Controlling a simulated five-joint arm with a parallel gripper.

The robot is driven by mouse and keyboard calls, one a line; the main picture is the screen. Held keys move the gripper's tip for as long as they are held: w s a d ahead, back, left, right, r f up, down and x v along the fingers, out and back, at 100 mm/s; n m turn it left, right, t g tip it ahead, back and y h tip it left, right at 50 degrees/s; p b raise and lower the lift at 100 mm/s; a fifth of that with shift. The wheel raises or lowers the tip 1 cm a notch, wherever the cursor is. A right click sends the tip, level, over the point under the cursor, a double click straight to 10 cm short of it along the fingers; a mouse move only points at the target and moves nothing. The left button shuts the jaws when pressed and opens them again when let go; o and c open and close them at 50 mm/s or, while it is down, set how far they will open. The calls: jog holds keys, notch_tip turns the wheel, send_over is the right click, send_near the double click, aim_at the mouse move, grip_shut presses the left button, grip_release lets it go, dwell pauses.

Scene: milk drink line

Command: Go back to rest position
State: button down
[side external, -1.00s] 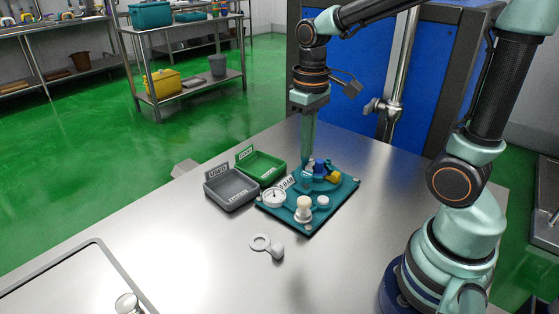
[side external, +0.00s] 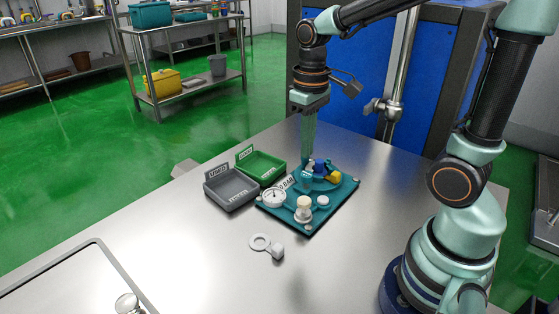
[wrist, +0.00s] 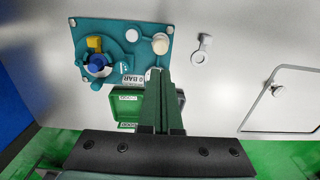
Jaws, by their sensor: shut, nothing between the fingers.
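My gripper (side external: 309,155) points straight down beside the far side of the teal fixture plate (side external: 322,208), with its two fingers together and nothing between them. In the wrist view the closed fingers (wrist: 156,74) overlap the edge of the plate (wrist: 128,66) and hide part of the gauge. The plate carries a round white gauge (side external: 273,197), a cream knob (side external: 304,204), a small white cap (side external: 323,201), and a blue part (side external: 319,167) beside a yellow block (side external: 334,177). I cannot tell the exact gap between fingertips and plate.
A grey tray (side external: 232,198) and a green tray (side external: 262,175), both with label tags, stand left of the plate. A grey ring-ended piece (side external: 261,243) lies loose on the steel table (side external: 200,275). A lidded panel (side external: 75,285) is at front left. The front middle is clear.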

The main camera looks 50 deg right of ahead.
notch_tip(320, 180, up, 4)
jog(key=t, duration=0.4)
send_over(304, 200)
jog(key=s+a, duration=0.2)
jog(key=shift+s+a+r+t, duration=0.2)
jog(key=shift+s+r+t, duration=0.15)
jog(key=shift+r+t, duration=0.4)
jog(key=shift+w+f, duration=0.1)
jog(key=shift+w+d+f+g, duration=0.45)
jog(key=shift+f+g, duration=0.1)
jog(key=shift+g, duration=0.35)
jog(key=shift+w+d+f+g, duration=0.4)
jog(key=shift+f+g, duration=0.15)
jog(key=shift+g, duration=0.4)
jog(key=shift+w+d+f+g, duration=0.45)
jog(key=shift+f+g, duration=0.1)
jog(key=shift+g, duration=0.35)
notch_tip(304, 200, down, 14)
